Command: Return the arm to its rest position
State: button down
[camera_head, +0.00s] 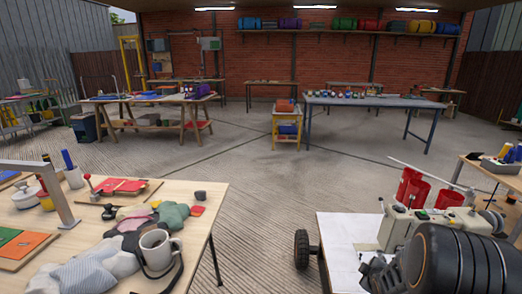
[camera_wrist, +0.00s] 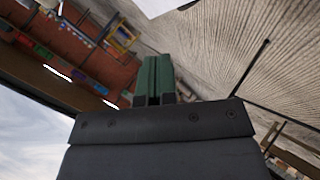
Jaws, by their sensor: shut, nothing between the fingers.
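My gripper (camera_wrist: 155,80) shows in the wrist view, with its two green fingers together and nothing between them. The dark wrist body fills the lower middle of that view. The fingers touch nothing that I can see. Behind them the wrist view is strongly tilted, with the brick wall and shelf (camera_wrist: 65,45) at upper left and the concrete floor (camera_wrist: 230,50) at right. I cannot make out my gripper in the head view, so its place over the tables is unclear.
A wooden table (camera_head: 195,235) at front left holds a mug (camera_head: 157,248), crumpled cloth and boards. At front right, a white-topped table (camera_head: 340,240) bears a sewing machine (camera_head: 435,225) and red cups. Open floor (camera_head: 265,190) lies between them. A blue-legged table (camera_head: 370,101) stands farther back.

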jog(key=s+a+r+m+g+p, duration=0.1)
jog(key=s+a+r+m+p, duration=0.3)
jog(key=r, duration=0.6)
jog(key=s+a+r+m+g+p, duration=0.15)
jog(key=a+r+p, duration=0.3)
jog(key=r, duration=0.55)
jog(key=s+a+r+m+g+y+p, duration=0.2)
jog(key=s+a+r+m+g+p, duration=0.1)
jog(key=s+a+r+p, duration=0.4)
jog(key=s+a+r+m, duration=0.1)
jog(key=s+a+r, duration=0.2)
jog(key=s+r, duration=0.2)
jog(key=shift+s+a+r+y, duration=0.15)
jog(key=shift+s+r+y, duration=0.1)
jog(key=shift+s+y, duration=0.15)
jog(key=shift+m+g, duration=0.25)
